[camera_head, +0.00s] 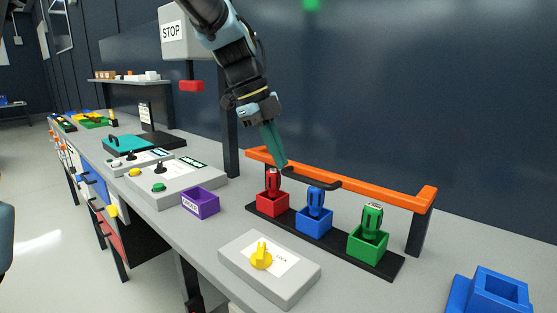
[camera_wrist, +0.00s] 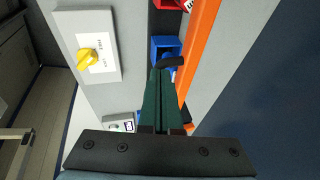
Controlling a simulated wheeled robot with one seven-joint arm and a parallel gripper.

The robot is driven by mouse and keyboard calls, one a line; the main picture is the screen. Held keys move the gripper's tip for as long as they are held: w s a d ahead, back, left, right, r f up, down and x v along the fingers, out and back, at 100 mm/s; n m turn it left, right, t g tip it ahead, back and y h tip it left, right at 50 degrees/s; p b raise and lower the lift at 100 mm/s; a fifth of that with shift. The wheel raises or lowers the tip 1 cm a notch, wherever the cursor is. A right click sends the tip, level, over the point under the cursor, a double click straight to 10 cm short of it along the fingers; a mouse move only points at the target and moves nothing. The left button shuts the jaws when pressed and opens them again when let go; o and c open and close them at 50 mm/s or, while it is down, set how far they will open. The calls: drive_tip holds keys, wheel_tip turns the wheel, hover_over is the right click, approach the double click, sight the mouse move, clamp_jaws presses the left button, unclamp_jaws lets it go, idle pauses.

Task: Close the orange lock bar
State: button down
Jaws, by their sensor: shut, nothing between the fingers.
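The orange lock bar (camera_head: 345,178) runs along the back of the tank stand, behind the red (camera_head: 271,200), blue (camera_head: 315,213) and green (camera_head: 369,236) tanks in their holders. A black handle (camera_head: 320,183) sticks out from its front side. In the wrist view the bar (camera_wrist: 203,35) slants down on the right and the handle (camera_wrist: 171,62) shows just beyond my fingertips. My gripper (camera_head: 283,165), with dark green fingers, is shut and empty, pointing down close to the bar and the handle's left part. I cannot tell whether the fingers touch either. The fingers also show in the wrist view (camera_wrist: 163,74).
A grey box with a yellow knob (camera_head: 261,256) marked LOCK stands in front of the tanks. A purple bin (camera_head: 200,201) is to the left and a blue holder (camera_head: 490,290) at the front right. A STOP box (camera_head: 184,35) hangs near my arm. A dark wall stands behind.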

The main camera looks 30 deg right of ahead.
drive_tip(key=f+b, duration=0.1)
drive_tip(key=b, duration=0.2)
drive_tip(key=f+h+b, duration=0.1)
drive_tip(key=b, duration=0.2)
drive_tip(key=shift+a+f, duration=0.2)
drive_tip(key=shift+a, duration=0.1)
drive_tip(key=shift+b, duration=0.35)
drive_tip(key=shift+s+r, duration=0.1)
drive_tip(key=shift+r, duration=0.05)
